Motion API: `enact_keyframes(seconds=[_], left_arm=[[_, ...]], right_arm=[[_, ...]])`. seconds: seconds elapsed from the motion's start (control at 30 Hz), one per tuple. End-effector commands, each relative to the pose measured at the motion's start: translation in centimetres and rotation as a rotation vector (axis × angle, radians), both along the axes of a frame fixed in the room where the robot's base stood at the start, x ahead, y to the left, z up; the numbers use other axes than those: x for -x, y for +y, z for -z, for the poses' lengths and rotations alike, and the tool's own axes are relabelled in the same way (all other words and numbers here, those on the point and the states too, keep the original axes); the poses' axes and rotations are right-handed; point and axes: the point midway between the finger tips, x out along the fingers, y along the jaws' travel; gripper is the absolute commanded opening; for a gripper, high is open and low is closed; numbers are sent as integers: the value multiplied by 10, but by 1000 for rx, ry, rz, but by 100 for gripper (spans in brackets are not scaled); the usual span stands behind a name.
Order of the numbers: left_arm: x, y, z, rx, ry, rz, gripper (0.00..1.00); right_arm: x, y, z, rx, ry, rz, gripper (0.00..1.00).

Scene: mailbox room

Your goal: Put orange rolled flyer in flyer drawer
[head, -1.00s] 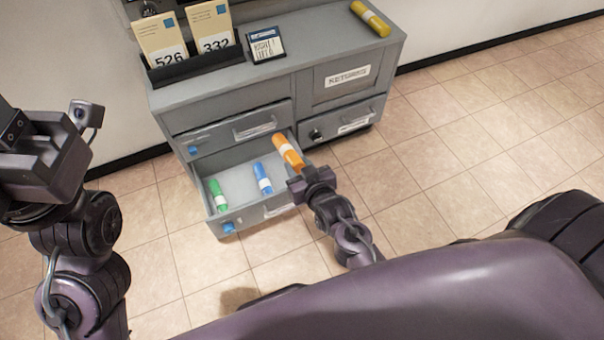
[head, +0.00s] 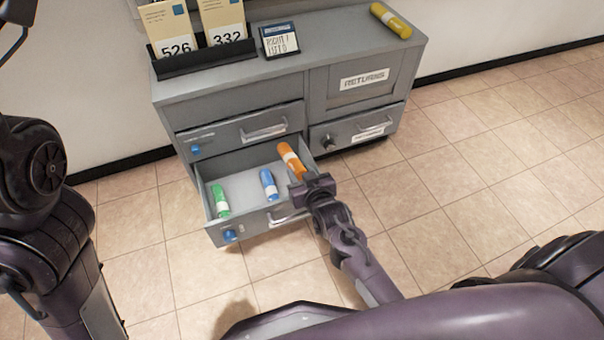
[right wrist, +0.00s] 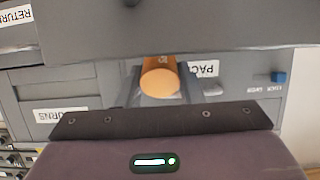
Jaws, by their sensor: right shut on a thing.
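The orange rolled flyer (head: 291,160) has a pale band and is held by my right gripper (head: 308,181) at the right side of the open drawer (head: 222,235). In the right wrist view the flyer's round end (right wrist: 159,79) shows between the fingers. Whether the flyer touches the drawer floor cannot be told. The open lower drawer holds a green rolled flyer (head: 220,200) and a blue rolled flyer (head: 269,184). My left arm is at the left edge of the head view, with its gripper out of frame.
The grey cabinet (head: 270,85) carries a yellow roll (head: 390,20), a card rack (head: 205,55) and a small sign (head: 280,40). A closed upper drawer (head: 240,130) sits above the open one. Tiled floor to the right is clear.

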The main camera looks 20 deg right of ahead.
Motion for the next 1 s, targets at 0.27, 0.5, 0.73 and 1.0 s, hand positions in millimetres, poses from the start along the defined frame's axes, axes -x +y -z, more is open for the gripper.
enact_keyframes(seconds=[0.27,0.5,0.73,1.0], left_arm=[[1,1,-1,2,-3,-2,36],[1,1,-1,2,-3,-1,36],[1,1,-1,2,-3,-1,36],[-9,-9,-1,-25,38,26,36]], right_arm=[[-1,0,1,0,-1,0,12],[-1,0,1,0,-1,0,59],[0,0,1,0,0,0,59],[28,-1,-13,1,3,0,59]])
